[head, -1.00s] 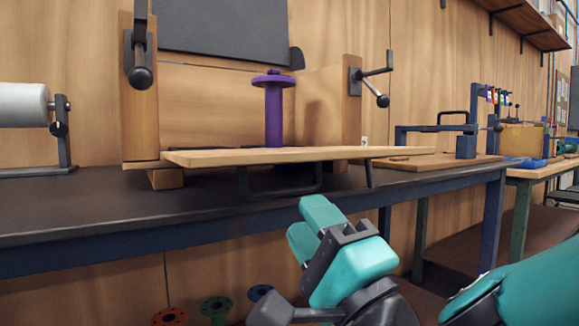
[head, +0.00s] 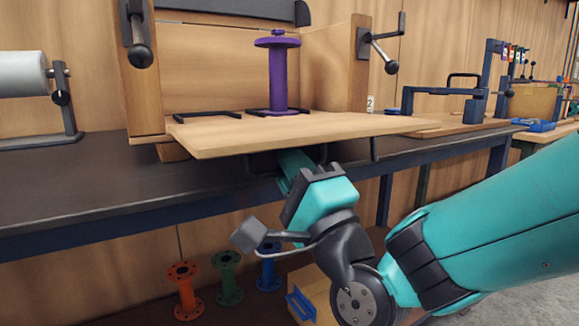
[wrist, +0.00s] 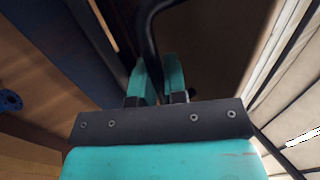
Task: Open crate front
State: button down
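The crate (head: 345,62) stands on the bench, with its front panel (head: 300,130) folded down and lying roughly level, sticking out over the bench edge. A purple flanged pipe (head: 278,75) stands upright inside. My gripper (head: 292,165) is under the panel, its fingertips partly hidden by it. In the wrist view, a dark bar, likely the panel's handle (wrist: 149,35), runs down to the two teal fingers (wrist: 159,80) and seems to lie between them. The gap is narrow, and I cannot tell whether the fingers press on the bar.
Orange (head: 184,290), green (head: 228,278) and blue (head: 268,266) flanged pipes stand below the bench (head: 60,185). A grey roller (head: 25,76) is at left. A blue metal frame (head: 440,103) stands at right.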

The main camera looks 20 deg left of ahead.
aim_at(293, 144)
jog(key=shift+r, duration=0.1)
notch_tip(293, 144, up, 2)
jog(key=p, duration=0.5)
jog(key=shift+r+g+h+p, duration=0.15)
jog(key=shift+g+h+p, duration=0.15)
jog(key=shift+h+p, duration=0.1)
jog(key=r+p, duration=0.1)
jog(key=p, duration=0.4)
jog(key=shift+s+d+r+g+h, duration=0.1)
jog(key=shift+r+g+h, duration=0.2)
jog(key=shift+h, duration=0.1)
jog(key=shift+f, duration=0.3)
jog(key=c, duration=1.2)
grip_release()
jog(key=shift+o, duration=0.2)
jog(key=shift+f, duration=0.1)
